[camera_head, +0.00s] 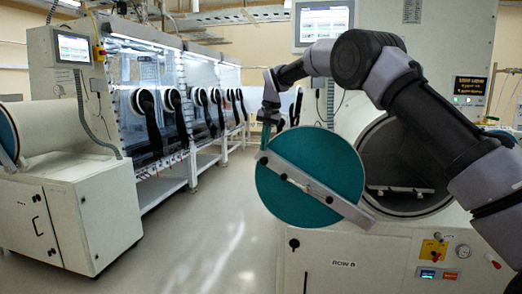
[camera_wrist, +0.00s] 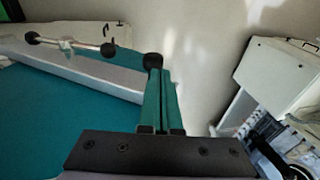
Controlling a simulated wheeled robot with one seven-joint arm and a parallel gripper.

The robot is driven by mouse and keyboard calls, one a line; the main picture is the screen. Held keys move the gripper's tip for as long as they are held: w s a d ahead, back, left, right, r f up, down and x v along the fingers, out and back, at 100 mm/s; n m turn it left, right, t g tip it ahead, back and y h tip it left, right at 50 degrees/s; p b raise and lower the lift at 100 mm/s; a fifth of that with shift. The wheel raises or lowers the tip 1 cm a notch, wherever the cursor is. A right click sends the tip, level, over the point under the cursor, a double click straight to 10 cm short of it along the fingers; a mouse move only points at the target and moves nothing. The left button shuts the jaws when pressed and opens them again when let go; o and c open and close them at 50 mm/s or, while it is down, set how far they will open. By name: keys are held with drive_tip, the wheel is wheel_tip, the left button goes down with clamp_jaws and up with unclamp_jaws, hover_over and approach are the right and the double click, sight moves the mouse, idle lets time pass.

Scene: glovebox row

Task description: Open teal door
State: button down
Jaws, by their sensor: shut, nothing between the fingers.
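The round teal door (camera_head: 325,160) stands swung out from the round chamber opening (camera_head: 405,165), whose dark inside shows at right. A pale bar (camera_head: 300,180) with dark knobs crosses its face at a slant. My gripper (camera_head: 264,145) is at the door's upper left edge, with its teal fingers shut and empty. In the wrist view the door (camera_wrist: 60,125) fills the lower left, and the fingers (camera_wrist: 158,75) lie beside its edge, near a black knob (camera_wrist: 152,60) at the bar's end. I cannot tell whether they touch.
A monitor (camera_head: 323,22) is above. Another white cabinet (camera_head: 60,220) and a row of gloveboxes (camera_head: 150,100) stand at left. The floor (camera_head: 210,225) between is clear.

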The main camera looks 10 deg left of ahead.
drive_tip(key=a+v, duration=0.2)
drive_tip(key=v, duration=0.9)
drive_tip(key=s+d+r+m+t, duration=0.1)
drive_tip(key=s+d+r, duration=0.25)
drive_tip(key=d, duration=0.55)
drive_tip(key=s+d+r+y, duration=0.1)
drive_tip(key=s+d+r, duration=0.1)
drive_tip(key=d+r, duration=0.5)
drive_tip(key=s+d+r+m+t, duration=0.1)
drive_tip(key=s+d+r, duration=0.15)
drive_tip(key=d, duration=0.85)
drive_tip(key=s+d+f+t, duration=0.2)
drive_tip(key=s+d+f, duration=0.1)
drive_tip(key=s+d, duration=0.9)
drive_tip(key=s+d+f+m+t, duration=0.1)
drive_tip(key=s+d+f, duration=0.1)
drive_tip(key=s+f, duration=0.2)
drive_tip(key=s+d+f+m+t+h, duration=0.1)
drive_tip(key=s+d+f, duration=0.2)
drive_tip(key=s, duration=0.7)
wheel_tip(320, 180, down, 2)
drive_tip(key=shift+f, duration=0.1)
drive_tip(key=shift+s, duration=0.1)
